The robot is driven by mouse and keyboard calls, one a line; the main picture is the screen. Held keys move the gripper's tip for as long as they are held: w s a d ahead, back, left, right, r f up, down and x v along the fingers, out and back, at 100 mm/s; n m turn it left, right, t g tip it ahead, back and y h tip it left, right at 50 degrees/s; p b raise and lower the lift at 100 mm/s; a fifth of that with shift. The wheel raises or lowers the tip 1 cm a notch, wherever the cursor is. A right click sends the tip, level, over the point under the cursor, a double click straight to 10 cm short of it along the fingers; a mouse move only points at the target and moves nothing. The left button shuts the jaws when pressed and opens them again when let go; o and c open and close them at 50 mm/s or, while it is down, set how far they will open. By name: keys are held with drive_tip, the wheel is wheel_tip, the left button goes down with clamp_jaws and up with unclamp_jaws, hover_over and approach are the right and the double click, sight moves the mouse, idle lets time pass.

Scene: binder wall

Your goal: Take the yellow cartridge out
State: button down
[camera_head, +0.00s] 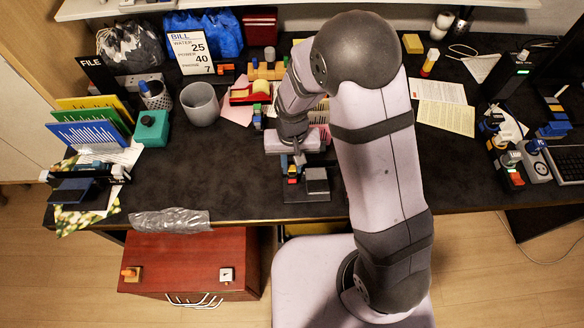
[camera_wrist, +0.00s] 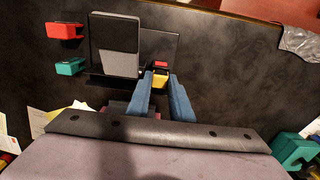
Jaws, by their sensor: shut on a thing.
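The yellow cartridge (camera_wrist: 161,76) shows in the wrist view between the two blue fingers of my gripper (camera_wrist: 164,90), with a small red part at its far end. My gripper is shut on it. It is beside the right edge of a grey block (camera_wrist: 115,45) on a dark plate (camera_wrist: 158,46). Whether it still sits in a slot I cannot tell. In the head view my gripper (camera_head: 290,163) is over the left side of the same plate (camera_head: 305,196), left of the grey block (camera_head: 316,181). My arm and wrist hide part of this spot.
In the wrist view a red block (camera_wrist: 60,30) and a teal block (camera_wrist: 66,66) lie left of the plate. In the head view a grey cup (camera_head: 200,104) and a red tape dispenser (camera_head: 249,94) stand behind. The dark desk (camera_head: 215,175) is clear to the left.

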sight(293, 168)
drive_tip(key=shift+r, duration=0.1)
wheel_tip(293, 168, up, 10)
drive_tip(key=b, duration=0.1)
idle(0.4)
drive_tip(key=shift+d, duration=0.1)
